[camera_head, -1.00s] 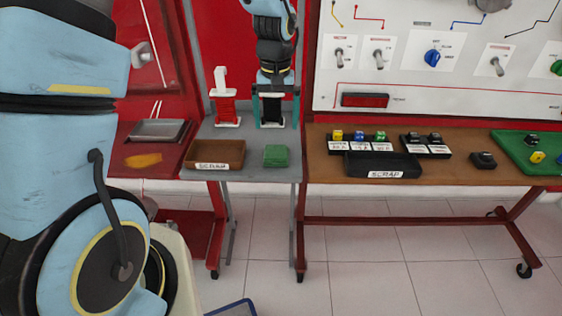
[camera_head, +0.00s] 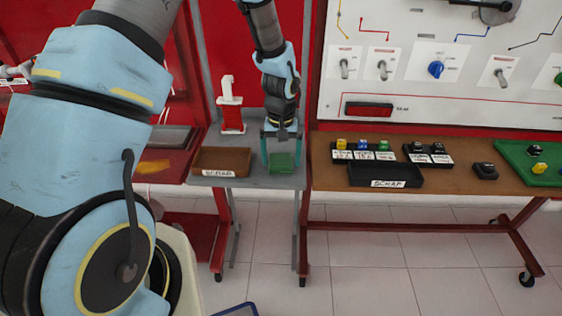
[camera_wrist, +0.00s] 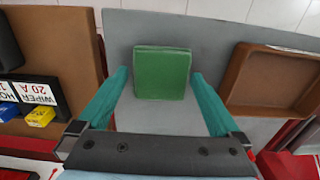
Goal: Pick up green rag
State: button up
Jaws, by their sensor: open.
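The green rag (camera_head: 281,162) is a small folded square lying on the grey table (camera_head: 240,183), to the right of the brown scrap tray. My gripper (camera_head: 282,150) points down over the rag, with its two teal fingers to either side of it. In the wrist view the rag (camera_wrist: 162,73) lies between and just beyond the open fingertips of my gripper (camera_wrist: 158,78). Nothing is held. I cannot tell the exact height of the fingertips above the table.
The brown scrap tray (camera_head: 221,161) sits close to the left. A white and red spool holder (camera_head: 231,105) stands behind. The brown table (camera_head: 460,178) to the right bears a black scrap tray (camera_head: 385,175) and small coloured parts. An orange cloth (camera_head: 154,167) lies further left.

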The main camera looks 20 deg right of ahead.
aim_at(281, 159)
jog(key=shift+c, duration=0.4)
jog(key=c, duration=1.1)
notch_tip(281, 159, up, 10)
jog(key=shift+r+b, duration=0.1)
jog(key=shift+b, duration=0.8)
jog(key=shift+c, duration=0.2)
jog(key=o, duration=0.9)
jog(key=c, duration=0.6)
